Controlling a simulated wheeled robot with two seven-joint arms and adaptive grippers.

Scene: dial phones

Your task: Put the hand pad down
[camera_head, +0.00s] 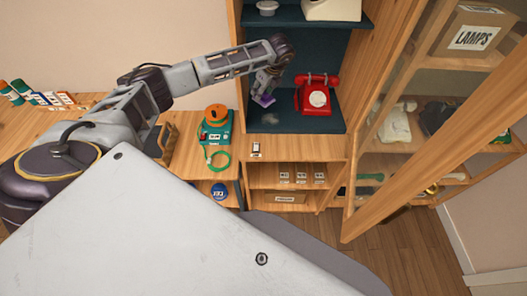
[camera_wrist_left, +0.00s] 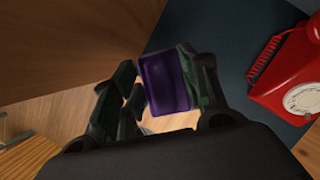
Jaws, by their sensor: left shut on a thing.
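The hand pad (camera_head: 264,101) is a small purple pad, taken here to be the task's pad. My left gripper (camera_head: 269,90) is shut on it, at the left side of the cabinet's dark teal shelf. In the left wrist view the purple pad (camera_wrist_left: 166,82) is between the dark fingers of my left gripper (camera_wrist_left: 158,95). Pale wood shows below it there. I cannot tell whether the pad touches the shelf. My right gripper is not in view.
A red dial phone (camera_head: 316,97) stands on the shelf (camera_head: 318,125) to the right of the pad; the cabinet's side wall (camera_wrist_left: 65,40) is close on the left. A glass cabinet door (camera_head: 400,130) stands open at right. A teal device (camera_head: 216,130) stands on the lower left counter.

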